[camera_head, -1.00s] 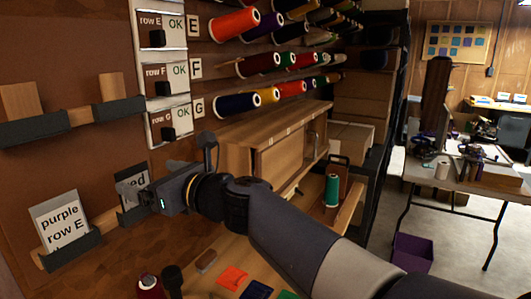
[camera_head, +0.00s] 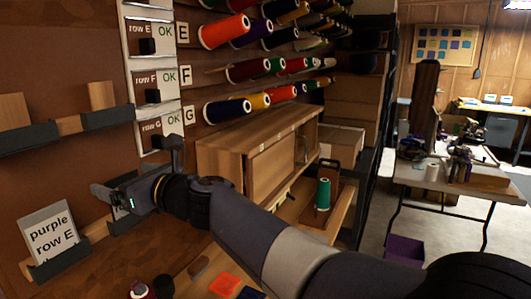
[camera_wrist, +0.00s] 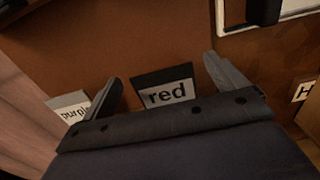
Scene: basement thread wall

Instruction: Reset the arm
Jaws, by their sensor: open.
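My gripper (camera_head: 104,196) is at the left in the head view, in front of the brown wall and just right of the card reading "purple row E" (camera_head: 52,238). A card reading "red" (camera_wrist: 168,92) shows beyond and between the fingers. The purple card (camera_wrist: 70,108) is partly hidden by the left finger.
Thread cones (camera_head: 224,31) sit on wall pegs beside switch panels (camera_head: 149,88) marked OK. A wooden cabinet (camera_head: 222,155) stands below them. A green spool (camera_head: 323,194) stands in a tray to its right. A table (camera_head: 455,177) and purple bin (camera_head: 405,250) are farther right, with open floor around.

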